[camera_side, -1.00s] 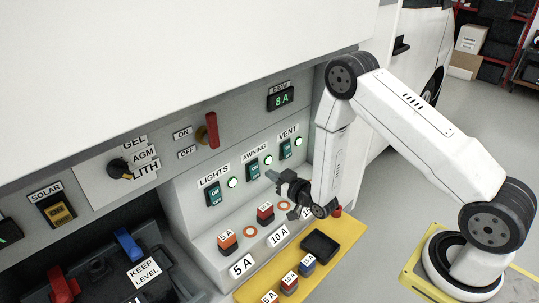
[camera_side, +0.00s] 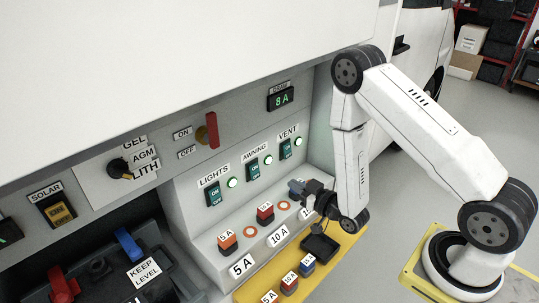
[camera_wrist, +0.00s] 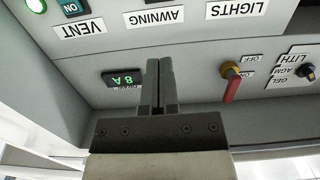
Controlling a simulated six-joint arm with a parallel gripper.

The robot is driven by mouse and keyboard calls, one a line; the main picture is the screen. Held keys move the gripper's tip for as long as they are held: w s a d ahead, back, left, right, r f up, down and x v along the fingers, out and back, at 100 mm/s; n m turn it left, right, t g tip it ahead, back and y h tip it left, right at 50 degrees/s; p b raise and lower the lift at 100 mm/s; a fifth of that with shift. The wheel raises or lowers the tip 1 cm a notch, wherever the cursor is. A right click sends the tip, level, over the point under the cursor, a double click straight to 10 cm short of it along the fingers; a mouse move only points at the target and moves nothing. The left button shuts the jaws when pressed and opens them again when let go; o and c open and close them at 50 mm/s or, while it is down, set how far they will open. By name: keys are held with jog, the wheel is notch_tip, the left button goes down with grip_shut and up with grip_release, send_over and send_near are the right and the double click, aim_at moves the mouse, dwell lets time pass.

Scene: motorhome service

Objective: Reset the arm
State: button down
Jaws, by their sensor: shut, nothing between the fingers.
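My gripper (camera_side: 311,193) hangs at the end of my bent arm, in front of the right part of the fuse ledge and above the yellow tray. In the wrist view its two fingers (camera_wrist: 160,72) are together with nothing between them, against the grey panel beside the draw display (camera_wrist: 123,80).
Lights (camera_side: 213,194), awning (camera_side: 254,171) and vent (camera_side: 285,149) switches have green lamps lit. The draw display (camera_side: 281,98) reads 8 A. An orange fuse (camera_side: 228,241) and a red fuse (camera_side: 265,214) stand on the ledge. The yellow tray (camera_side: 333,256) holds fuses and a black dish (camera_side: 319,246).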

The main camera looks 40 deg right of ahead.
jog(key=shift+w, duration=0.1)
jog(key=s+a+r+g, duration=0.3)
jog(key=s+r+g, duration=0.6)
jog(key=s+g, duration=0.3)
jog(key=g, duration=0.2)
jog(key=shift+s+r+g, duration=0.15)
jog(key=shift+r+g, duration=0.15)
jog(key=shift+g, duration=0.1)
dwell(0.4)
